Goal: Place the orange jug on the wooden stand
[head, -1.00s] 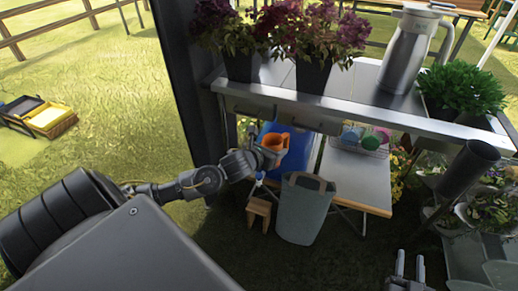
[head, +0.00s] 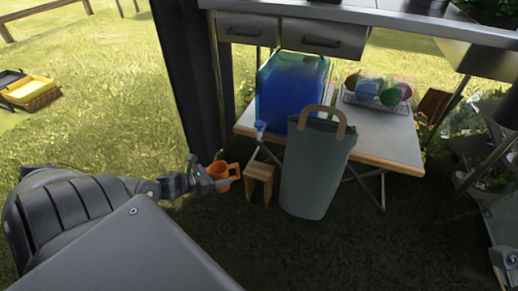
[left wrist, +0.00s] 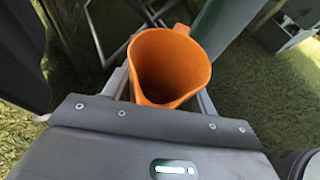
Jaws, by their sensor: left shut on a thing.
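The orange jug (head: 221,184) is held by my left gripper (head: 212,182), upright or nearly so. The left wrist view shows its open, empty mouth (left wrist: 168,66) between my left gripper's fingers (left wrist: 163,88), with its handle on the far side. The wooden stand (head: 259,174) is a small stool on the grass, just right of the jug in the head view. Its top looks bare, with a small gap between it and the jug. I cannot tell the jug's exact height over the ground. My right gripper does not show clearly.
A grey-green bag (head: 317,172) with a brown handle stands right of the stand. Behind is a low table (head: 385,147) bearing a blue water container (head: 290,92) with a tap and a wire basket (head: 376,100). A dark post (head: 190,75) rises behind the jug.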

